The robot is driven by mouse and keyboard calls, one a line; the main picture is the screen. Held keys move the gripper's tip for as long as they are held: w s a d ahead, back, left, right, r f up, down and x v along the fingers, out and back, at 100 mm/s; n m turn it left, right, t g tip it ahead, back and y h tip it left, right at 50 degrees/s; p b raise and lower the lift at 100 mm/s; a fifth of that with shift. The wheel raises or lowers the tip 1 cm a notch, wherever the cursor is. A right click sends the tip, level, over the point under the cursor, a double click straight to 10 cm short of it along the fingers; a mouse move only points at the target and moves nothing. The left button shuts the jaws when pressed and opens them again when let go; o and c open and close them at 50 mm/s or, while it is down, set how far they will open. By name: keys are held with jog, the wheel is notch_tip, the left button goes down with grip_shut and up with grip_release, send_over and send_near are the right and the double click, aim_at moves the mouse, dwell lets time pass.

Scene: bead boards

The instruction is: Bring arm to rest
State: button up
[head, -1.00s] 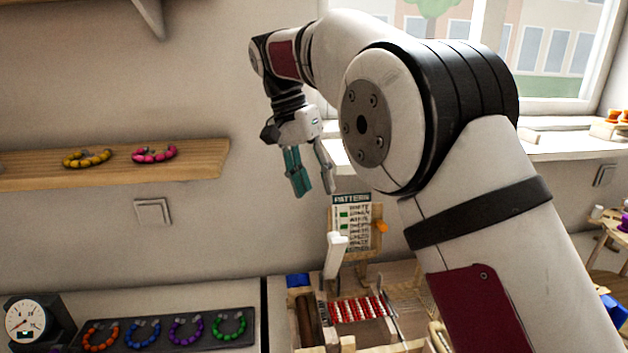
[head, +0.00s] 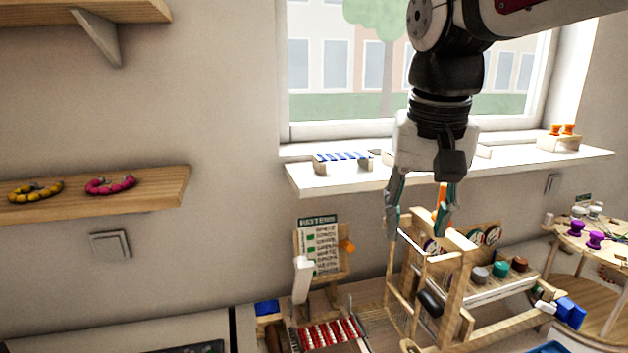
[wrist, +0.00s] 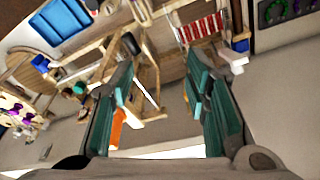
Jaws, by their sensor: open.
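My gripper (head: 420,212) hangs pointing down from my arm at the right of the head view, in front of the window sill. Its fingers are apart and nothing is between them. It appears above a wooden bead rack (head: 455,285), and the picture does not show the exact gap. In the wrist view my gripper's teal finger pads (wrist: 163,95) also stand apart, with the wooden frame (wrist: 145,75) beyond them.
A pattern board (head: 318,250) stands on the bench, with red bead rows (head: 328,334) below it. A wall shelf (head: 150,190) holds two bracelets at left. A round tiered stand (head: 600,245) holds spools at right. The wall between shelf and sill is clear.

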jog(key=s+d+f+n+t, duration=0.1)
jog(key=s+d+f, duration=0.1)
jog(key=s+f, duration=0.2)
jog(key=s+d+f+t, duration=0.1)
jog(key=s+d+f, duration=0.2)
jog(key=s, duration=0.7)
notch_tip(320, 180, down, 2)
jog(key=shift+s+d+n+t, duration=0.3)
jog(key=shift+d+n, duration=0.05)
jog(key=shift+n, duration=0.05)
